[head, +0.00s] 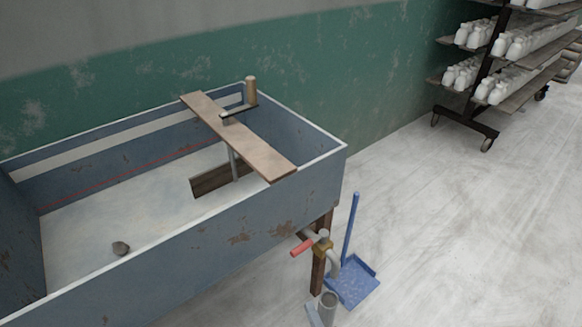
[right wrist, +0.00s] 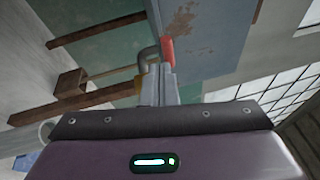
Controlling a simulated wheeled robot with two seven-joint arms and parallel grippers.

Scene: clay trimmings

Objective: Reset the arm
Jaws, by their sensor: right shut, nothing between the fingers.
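My right gripper (right wrist: 158,82) shows in the right wrist view with its grey fingers together and nothing between them. Beyond its fingertips are the bent metal pipe (right wrist: 148,57) and red handle (right wrist: 168,50) of a valve; I cannot tell how close. In the head view the same valve (head: 322,247), with its red handle (head: 302,247) pointing left, is on the front of the blue trough (head: 190,252). I make out neither gripper in the head view.
A blue dustpan (head: 352,284) and grey cylinder (head: 329,306) stand below the valve. A shelf rack (head: 467,123) is at back right; the floor between is clear.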

